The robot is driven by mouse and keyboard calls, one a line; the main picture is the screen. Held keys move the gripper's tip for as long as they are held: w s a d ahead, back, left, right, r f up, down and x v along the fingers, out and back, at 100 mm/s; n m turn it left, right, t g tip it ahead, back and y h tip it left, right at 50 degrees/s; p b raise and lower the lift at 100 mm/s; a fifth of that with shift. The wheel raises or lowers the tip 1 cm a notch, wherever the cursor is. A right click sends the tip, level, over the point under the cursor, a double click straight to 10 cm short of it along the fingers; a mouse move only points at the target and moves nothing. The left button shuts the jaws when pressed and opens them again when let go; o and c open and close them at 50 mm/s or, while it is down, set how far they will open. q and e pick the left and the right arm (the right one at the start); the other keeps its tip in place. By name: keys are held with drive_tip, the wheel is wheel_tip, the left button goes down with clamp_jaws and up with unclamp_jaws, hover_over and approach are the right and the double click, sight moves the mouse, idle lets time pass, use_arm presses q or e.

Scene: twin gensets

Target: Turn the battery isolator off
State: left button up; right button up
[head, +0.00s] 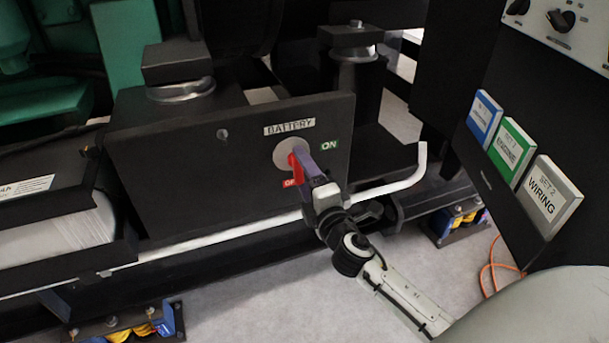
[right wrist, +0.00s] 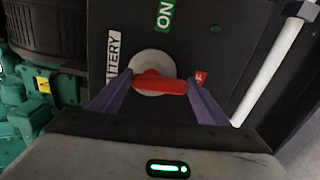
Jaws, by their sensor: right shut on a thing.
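The battery isolator has a red handle (head: 295,164) on a pale round disc (head: 283,151), set in a dark panel (head: 190,180). In the head view the handle slants down towards the red OFF label (head: 289,183), which is partly covered. The green ON label (head: 329,146) is at the right. My right gripper (head: 304,160) is at the handle, shut on it. In the right wrist view the red handle (right wrist: 160,84) lies across between the purple fingers (right wrist: 160,78), its right end near the OFF label (right wrist: 200,77). My left gripper is not in view.
A white rail (head: 225,236) runs below the panel and bends up at its right end. A dark cabinet with blue, green and grey binders (head: 552,195) stands at the right. An orange cable (head: 490,268) lies on the floor. Battery boxes (head: 60,215) are at the left.

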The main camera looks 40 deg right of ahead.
drive_tip(key=shift+a+f+m, duration=0.1)
drive_tip(key=shift+m, duration=0.5)
drive_tip(key=o, duration=1)
drive_tip(key=shift+o, duration=0.2)
drive_tip(key=v, duration=1)
drive_tip(key=shift+s, duration=0.15)
drive_tip(key=shift+a, duration=0.1)
